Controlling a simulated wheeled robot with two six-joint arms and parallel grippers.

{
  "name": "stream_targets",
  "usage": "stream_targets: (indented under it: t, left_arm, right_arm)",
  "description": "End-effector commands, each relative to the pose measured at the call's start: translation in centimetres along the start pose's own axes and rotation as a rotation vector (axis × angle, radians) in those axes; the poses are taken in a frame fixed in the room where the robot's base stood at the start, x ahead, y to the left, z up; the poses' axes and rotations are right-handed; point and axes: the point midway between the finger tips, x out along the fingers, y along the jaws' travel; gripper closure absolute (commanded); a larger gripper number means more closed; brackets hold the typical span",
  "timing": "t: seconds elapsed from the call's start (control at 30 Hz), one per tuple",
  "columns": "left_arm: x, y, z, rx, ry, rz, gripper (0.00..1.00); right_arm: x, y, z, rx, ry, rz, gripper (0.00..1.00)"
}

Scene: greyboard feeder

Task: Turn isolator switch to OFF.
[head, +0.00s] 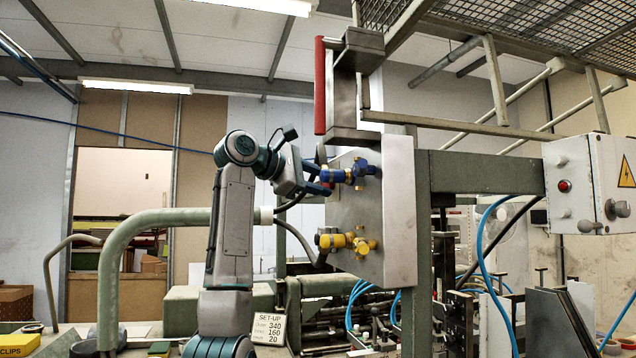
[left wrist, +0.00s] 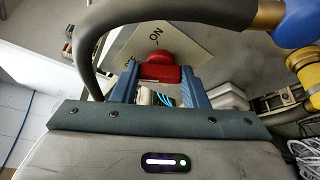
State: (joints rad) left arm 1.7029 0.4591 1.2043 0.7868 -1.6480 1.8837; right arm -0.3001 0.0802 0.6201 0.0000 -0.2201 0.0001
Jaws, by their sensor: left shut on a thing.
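The isolator switch has a red handle (left wrist: 160,70), seen in the left wrist view on a pale plate (left wrist: 185,38). The plate bears "ON", which looks upside down, and other lettering partly hidden at the left finger. My left gripper (left wrist: 160,84) has its blue fingers on either side of the red handle and is shut on it. In the head view my left gripper (head: 318,181) is at the left face of the grey panel (head: 400,215); the switch cannot be made out there. My right gripper is in neither view.
A blue valve fitting (head: 348,173) sits close beside my left gripper, with yellow fittings (head: 347,243) below it. A dark hose (left wrist: 92,50) curves close by in the left wrist view. A grey control box (head: 590,185) stands at right.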

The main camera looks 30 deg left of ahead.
Motion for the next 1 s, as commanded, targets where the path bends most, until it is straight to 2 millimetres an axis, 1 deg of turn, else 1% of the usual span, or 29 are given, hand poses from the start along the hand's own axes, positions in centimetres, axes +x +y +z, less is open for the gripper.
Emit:
stream_targets:
  t: [0.2, 0.4, 0.97, 1.0]
  left_arm:
    - [0.03, 0.01, -0.06, -0.121, 0.0, -0.053, 0.83]
    - [0.08, -0.01, -0.11, -0.186, 0.0, -0.081, 0.83]
    - [0.12, -0.02, -0.15, -0.216, 0.001, -0.094, 0.83]
    - [0.12, -0.02, -0.15, -0.216, 0.001, -0.094, 0.58]
  right_arm:
    - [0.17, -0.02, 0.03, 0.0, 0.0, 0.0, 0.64]
    - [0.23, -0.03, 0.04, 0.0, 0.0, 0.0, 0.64]
    - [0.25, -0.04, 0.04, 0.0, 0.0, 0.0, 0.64]
    - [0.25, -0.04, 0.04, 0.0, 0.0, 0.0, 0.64]
